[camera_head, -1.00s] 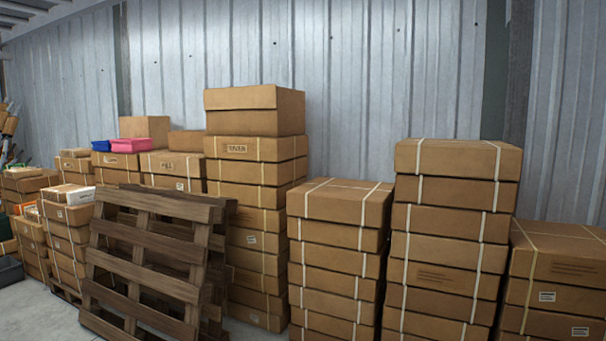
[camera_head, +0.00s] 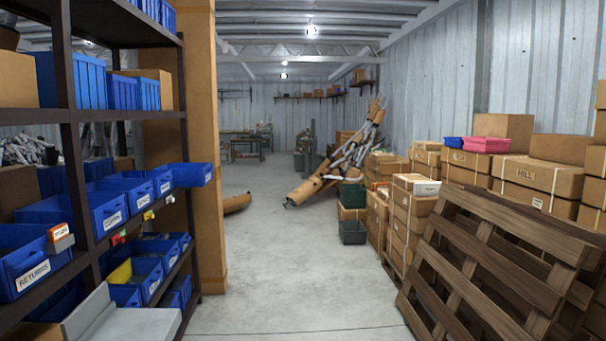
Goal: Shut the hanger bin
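A dark metal rack (camera_head: 74,150) on the left holds several blue bins with white labels. One blue bin (camera_head: 195,175) at the rack's far end sticks out to the right, past the bins next to it. I cannot read a label on it, so I cannot tell for certain that it is the hanger bin. The blue bin at the front left (camera_head: 20,262) is labelled RETURNS. The labels on the other bins are too small to read surely. Neither of my grippers is in view.
A clear concrete aisle (camera_head: 285,265) runs ahead. A tan post (camera_head: 207,130) stands by the rack's far end. Wooden pallets (camera_head: 480,270) lean on the right by stacked cartons (camera_head: 412,215). A grey flat-topped object (camera_head: 125,322) is at the bottom left.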

